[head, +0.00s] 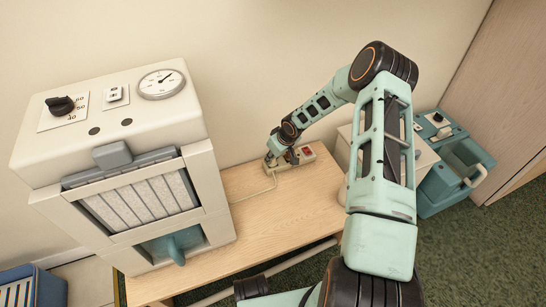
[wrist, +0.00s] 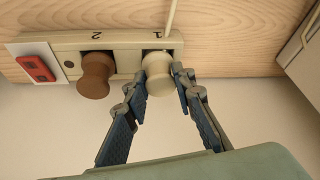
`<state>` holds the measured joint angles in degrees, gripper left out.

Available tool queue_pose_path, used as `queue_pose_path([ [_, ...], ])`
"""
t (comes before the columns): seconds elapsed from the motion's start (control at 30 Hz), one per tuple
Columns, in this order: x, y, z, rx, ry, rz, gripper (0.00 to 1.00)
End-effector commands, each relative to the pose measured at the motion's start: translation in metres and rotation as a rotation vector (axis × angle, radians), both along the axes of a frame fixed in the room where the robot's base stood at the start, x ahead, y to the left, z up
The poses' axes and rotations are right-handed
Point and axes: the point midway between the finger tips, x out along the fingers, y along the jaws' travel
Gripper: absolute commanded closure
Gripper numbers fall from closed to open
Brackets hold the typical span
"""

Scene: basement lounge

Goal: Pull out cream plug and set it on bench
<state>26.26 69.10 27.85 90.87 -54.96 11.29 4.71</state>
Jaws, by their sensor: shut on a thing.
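The cream plug (wrist: 158,78) is at the socket marked 1 of a cream power strip (wrist: 124,42), with a pale cord running up from it in the wrist view. My gripper (wrist: 157,84) is shut on the cream plug, one finger on each side. In the head view my gripper (head: 281,160) is at the strip near the wall and hides the plug. The strip (head: 308,153) lies at the back of the wooden bench (head: 280,205). I cannot tell whether the plug is still fully seated.
A brown plug (wrist: 96,76) sits at socket 2, close beside my left finger. The strip has a red switch (wrist: 36,68). A large cream machine (head: 120,160) stands on the bench's left. A teal case (head: 455,160) is at the right. The bench's middle is clear.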

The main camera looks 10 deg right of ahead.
Motion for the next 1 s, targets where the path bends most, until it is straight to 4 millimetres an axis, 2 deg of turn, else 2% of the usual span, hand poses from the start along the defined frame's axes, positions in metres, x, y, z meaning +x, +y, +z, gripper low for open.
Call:
queue_pose_path([
  [1.0, 0.0, 0.0, 0.02, 0.0, -0.001, 0.0, 1.0],
])
